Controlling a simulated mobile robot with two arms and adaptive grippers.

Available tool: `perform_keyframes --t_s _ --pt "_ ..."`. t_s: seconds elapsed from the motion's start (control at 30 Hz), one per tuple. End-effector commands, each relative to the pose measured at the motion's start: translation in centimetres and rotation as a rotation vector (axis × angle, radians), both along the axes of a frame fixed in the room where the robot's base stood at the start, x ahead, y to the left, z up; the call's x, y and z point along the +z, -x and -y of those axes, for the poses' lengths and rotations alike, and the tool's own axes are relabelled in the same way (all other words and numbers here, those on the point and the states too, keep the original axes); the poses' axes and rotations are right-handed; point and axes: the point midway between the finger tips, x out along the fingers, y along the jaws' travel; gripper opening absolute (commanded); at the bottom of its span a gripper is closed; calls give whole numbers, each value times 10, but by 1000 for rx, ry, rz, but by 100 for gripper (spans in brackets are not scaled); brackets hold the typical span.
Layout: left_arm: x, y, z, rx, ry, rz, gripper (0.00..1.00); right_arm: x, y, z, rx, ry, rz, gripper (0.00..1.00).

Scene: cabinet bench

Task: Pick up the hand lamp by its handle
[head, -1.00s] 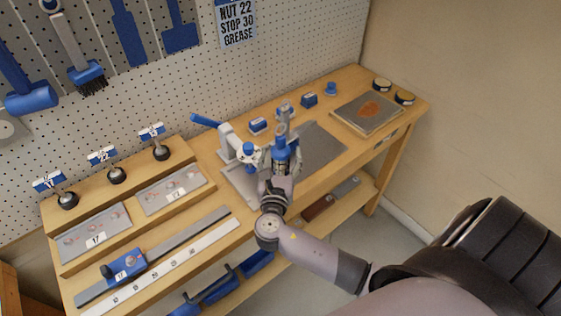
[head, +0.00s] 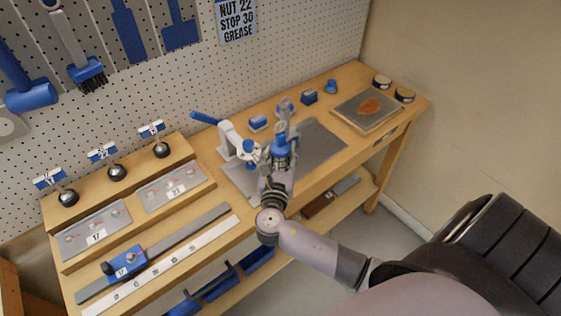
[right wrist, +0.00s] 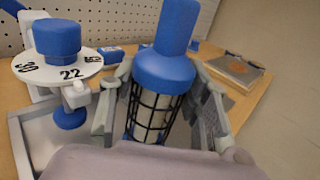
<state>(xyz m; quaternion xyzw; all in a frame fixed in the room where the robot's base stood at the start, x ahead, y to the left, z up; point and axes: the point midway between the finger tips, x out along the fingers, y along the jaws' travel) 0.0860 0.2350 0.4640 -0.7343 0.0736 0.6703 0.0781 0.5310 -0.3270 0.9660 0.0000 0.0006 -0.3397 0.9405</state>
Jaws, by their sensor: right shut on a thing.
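The hand lamp (right wrist: 165,70) is in the right wrist view, with a blue handle pointing away from the camera and a black wire cage around a pale tube nearer to it. My right gripper (right wrist: 163,88) has a grey finger on each side of the lamp, around the blue collar and cage, and is shut on it. In the head view my right gripper (head: 279,160) is over the grey mat, and it partly hides the lamp (head: 281,141). Whether the lamp touches the mat is unclear. My left gripper is not in view.
Small blue blocks (head: 258,123) sit behind. A framed plate (head: 367,110) and tins (head: 404,95) are at the right. The mat's right part (head: 322,145) is clear.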

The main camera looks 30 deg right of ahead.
Motion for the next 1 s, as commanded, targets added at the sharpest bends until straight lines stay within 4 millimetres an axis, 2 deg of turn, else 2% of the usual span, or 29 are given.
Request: perform_keyframes --t_s 0.23,0.47,0.63,0.77,1.0 --pt "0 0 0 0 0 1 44 1 0 0 0 1 2 4" --pt "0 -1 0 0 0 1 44 2 0 0 0 0 3 4" --pt "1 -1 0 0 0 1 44 12 0 0 -1 0 4 4" --pt "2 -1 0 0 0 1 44 32 0 0 0 -1 7 4" --pt "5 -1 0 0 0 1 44 103 0 0 -1 -3 12 4"
